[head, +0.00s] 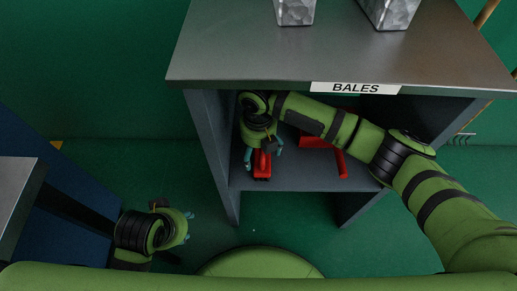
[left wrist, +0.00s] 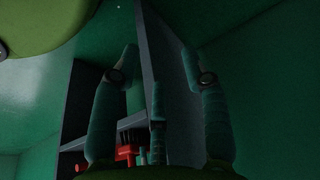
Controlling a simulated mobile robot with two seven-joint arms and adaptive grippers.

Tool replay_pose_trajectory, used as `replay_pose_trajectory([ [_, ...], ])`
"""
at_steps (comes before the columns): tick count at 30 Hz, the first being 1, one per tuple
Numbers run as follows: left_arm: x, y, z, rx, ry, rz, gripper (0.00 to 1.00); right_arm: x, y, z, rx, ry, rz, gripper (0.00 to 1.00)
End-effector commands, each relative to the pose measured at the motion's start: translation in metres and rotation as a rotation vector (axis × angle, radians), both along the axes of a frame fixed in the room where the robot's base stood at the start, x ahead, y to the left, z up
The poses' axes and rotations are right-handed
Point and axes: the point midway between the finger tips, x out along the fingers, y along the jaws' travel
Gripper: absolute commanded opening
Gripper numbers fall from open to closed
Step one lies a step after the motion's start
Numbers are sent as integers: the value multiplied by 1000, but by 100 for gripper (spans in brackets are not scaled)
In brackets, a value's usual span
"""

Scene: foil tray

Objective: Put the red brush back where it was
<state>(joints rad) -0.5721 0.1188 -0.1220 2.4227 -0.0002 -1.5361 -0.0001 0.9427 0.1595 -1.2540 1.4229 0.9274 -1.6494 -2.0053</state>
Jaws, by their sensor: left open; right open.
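The red brush (head: 262,168) is on the shelf under the table marked BALES, near its left wall. My right gripper (head: 263,153) is open over it, with teal fingers on either side; whether they touch it cannot be told. In the left wrist view a red thing with dark bristles (left wrist: 125,152), seemingly the brush, shows beside small teal fingers. My left gripper (head: 189,227) is open and empty, low at the left in front of the table; its fingers fill the left wrist view (left wrist: 160,75).
Another red object (head: 328,150), partly hidden by my right arm, is on the shelf (head: 300,181) to the right. Metal containers (head: 295,10) stand on the table top (head: 270,55). A blue cabinet (head: 80,190) is at the left. Green floor lies between it and the table.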

Motion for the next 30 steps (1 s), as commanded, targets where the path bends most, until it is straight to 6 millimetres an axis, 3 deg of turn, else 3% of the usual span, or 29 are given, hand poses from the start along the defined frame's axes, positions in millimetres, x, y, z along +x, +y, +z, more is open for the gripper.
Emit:
replay_pose_trajectory([
  [13, 8, -3, -52, 0, 35, -5, 45, 1, 0, 67, 1, -1, 1, 87],
  [30, 8, -3, -59, 1, 38, -6, 45, 0, 0, 73, 0, 0, 0, 87],
])
